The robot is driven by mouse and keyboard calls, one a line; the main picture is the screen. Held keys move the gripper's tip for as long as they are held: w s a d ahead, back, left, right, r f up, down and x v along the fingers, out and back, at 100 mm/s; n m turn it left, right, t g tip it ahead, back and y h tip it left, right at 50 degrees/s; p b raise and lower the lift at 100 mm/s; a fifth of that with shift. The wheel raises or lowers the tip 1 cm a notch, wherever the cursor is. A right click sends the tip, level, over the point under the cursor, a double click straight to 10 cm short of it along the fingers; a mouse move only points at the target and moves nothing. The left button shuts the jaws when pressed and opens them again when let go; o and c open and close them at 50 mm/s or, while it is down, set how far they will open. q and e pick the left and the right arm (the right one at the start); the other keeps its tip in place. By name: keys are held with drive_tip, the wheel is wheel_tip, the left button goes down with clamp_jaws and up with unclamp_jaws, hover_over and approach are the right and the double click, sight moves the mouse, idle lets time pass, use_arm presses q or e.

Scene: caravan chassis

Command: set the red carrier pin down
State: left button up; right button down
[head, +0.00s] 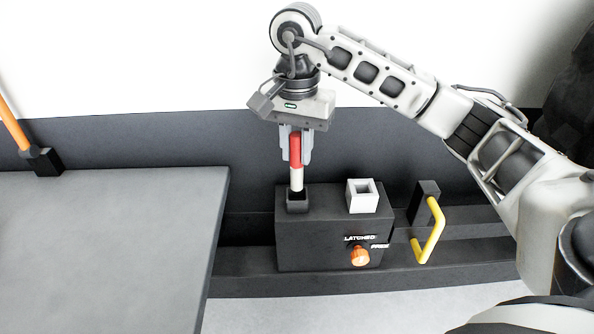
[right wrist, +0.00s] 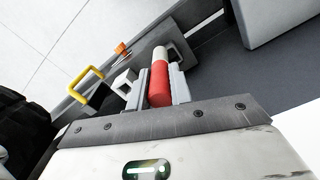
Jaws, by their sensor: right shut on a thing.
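The carrier pin (head: 296,152) is a red cylinder with a white lower part. It stands upright in the head view, and my right gripper (head: 296,158) is shut on its red upper part from above. The pin's white lower end is at the dark square socket (head: 298,206) on top of the black box; I cannot tell how deep it sits. In the right wrist view the pin (right wrist: 159,82) lies between the two grey fingers (right wrist: 156,88), its white end toward the socket. My left gripper is not in view.
The black box (head: 318,240) also carries a white square socket (head: 362,198) and an orange knob (head: 360,256) beside labels reading LATCHED and FREE. A yellow handle (head: 432,232) stands to its right. A grey table (head: 110,240) fills the left, with an orange pole (head: 12,125) behind.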

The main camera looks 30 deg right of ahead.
sight(297, 157)
drive_tip(key=shift+w+d+f+p, duration=0.15)
drive_tip(key=shift+w+d+f, duration=0.35)
drive_tip(key=shift+f, duration=0.9)
drive_tip(key=shift+w+d+f+p, duration=0.3)
drive_tip(key=shift+w+f, duration=0.4)
drive_tip(key=shift+f, duration=0.75)
drive_tip(key=shift+w+d+f+p, duration=0.1)
drive_tip(key=shift+w+d+f, duration=0.45)
drive_tip(key=shift+f, duration=0.85)
drive_tip(key=shift+a+f, duration=0.1)
drive_tip(key=shift+f+b, duration=0.15)
drive_tip(key=shift+b, duration=0.15)
drive_tip(key=c, duration=1.3)
unclamp_jaws()
drive_tip(key=shift+o, duration=0.2)
wheel_tip(297, 157, up, 12)
drive_tip(key=shift+r, duration=0.25)
